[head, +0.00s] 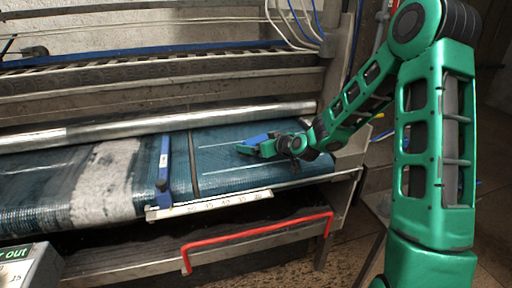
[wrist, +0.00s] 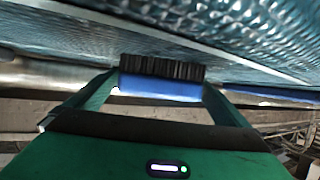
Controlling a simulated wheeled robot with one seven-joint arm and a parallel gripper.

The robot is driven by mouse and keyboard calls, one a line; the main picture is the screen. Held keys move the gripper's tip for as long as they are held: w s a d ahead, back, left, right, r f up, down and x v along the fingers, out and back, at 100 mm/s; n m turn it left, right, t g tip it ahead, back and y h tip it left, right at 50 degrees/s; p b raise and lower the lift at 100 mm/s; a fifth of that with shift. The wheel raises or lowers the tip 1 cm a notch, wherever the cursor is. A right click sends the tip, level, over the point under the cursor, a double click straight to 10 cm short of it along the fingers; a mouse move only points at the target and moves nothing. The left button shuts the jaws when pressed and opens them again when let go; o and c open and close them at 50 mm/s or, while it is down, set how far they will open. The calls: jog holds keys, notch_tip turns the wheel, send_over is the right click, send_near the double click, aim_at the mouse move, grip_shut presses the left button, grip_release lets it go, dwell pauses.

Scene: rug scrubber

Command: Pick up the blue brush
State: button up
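The blue brush (head: 256,140) is at my gripper (head: 262,149), over the blue ribbed belt on the right side of the machine. In the wrist view the brush (wrist: 160,88) has a blue body and dark bristles that face the belt. It sits between the two green fingers of my gripper (wrist: 162,82), which close in on its two ends. My gripper looks shut on it. The bristles are close to the belt surface; whether they touch it I cannot tell. In the head view my fingers partly hide the brush.
The blue belt (head: 220,170) carries a pale foamy band (head: 108,180). A metal roller (head: 200,120) lies behind, and a red handle (head: 258,234) sticks out below.

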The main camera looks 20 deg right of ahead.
jog(key=c, duration=0.9)
jog(key=shift+r, duration=0.1)
jog(key=shift+c, duration=0.2)
